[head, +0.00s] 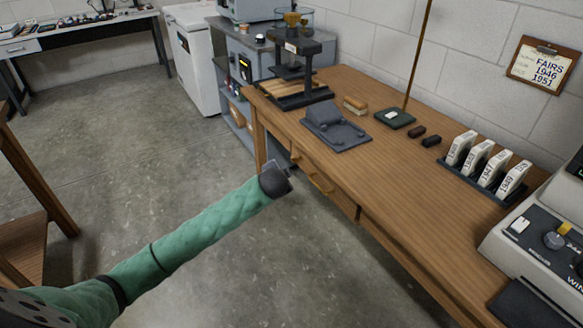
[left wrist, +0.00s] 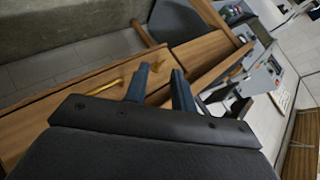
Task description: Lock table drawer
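The wooden table (head: 390,185) runs along the wall, with drawer fronts below its near edge. A brass-yellow drawer handle (head: 320,183) shows in the head view just right of my left gripper (head: 288,172). I cannot make out a lock or key, or how far any drawer is pulled out. My right gripper is not in view.
On the table stand a black press (head: 290,75), a grey cradle (head: 335,127), a dark green base with a rod (head: 395,117), a rack of white boxes (head: 485,165) and a grey machine (head: 545,235). Open floor lies left of the table.

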